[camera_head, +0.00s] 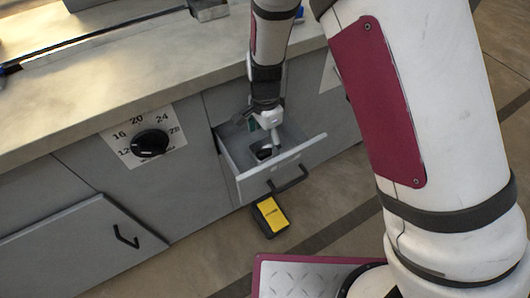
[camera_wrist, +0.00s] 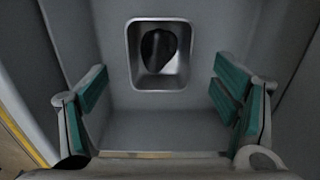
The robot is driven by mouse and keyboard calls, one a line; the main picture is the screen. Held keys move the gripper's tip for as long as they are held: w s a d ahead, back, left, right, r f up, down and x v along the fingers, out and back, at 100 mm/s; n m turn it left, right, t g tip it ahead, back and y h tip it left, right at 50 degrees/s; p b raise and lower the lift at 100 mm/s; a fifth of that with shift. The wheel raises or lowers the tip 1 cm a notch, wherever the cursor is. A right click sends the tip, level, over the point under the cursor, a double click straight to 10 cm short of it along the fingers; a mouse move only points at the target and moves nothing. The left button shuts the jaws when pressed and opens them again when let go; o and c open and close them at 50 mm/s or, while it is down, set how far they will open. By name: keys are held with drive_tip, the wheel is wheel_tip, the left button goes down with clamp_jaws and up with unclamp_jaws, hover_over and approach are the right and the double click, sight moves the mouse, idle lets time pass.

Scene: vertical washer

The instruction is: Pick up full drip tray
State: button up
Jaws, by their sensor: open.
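A small grey rectangular tray (camera_wrist: 160,86) with rounded corners and a dark patch inside is in the wrist view, top centre. It appears to be the drip tray; I cannot tell what the dark patch is. It sits in an open grey drawer (camera_head: 289,164), seen in the head view. My gripper (camera_wrist: 162,108) is open, with teal-padded fingers spread left and right. Nothing is between the fingertips, and the tray appears beyond them. In the head view my gripper (camera_head: 267,124) points down into the drawer, and the arm partly hides the drawer's inside.
The drawer has a dark bar handle (camera_head: 289,182). A yellow and black box (camera_head: 270,216) lies on the floor below it. A worktop (camera_head: 140,75) runs above the cabinet. A dial (camera_head: 150,143) and a cabinet door (camera_head: 85,250) are to the left.

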sight(265, 155)
wheel_tip(265, 155, down, 5)
drive_tip(key=shift+f+b, duration=0.1)
drive_tip(key=shift+b, duration=0.8)
drive_tip(key=shift+s, duration=0.1)
drive_tip(key=c, duration=0.9)
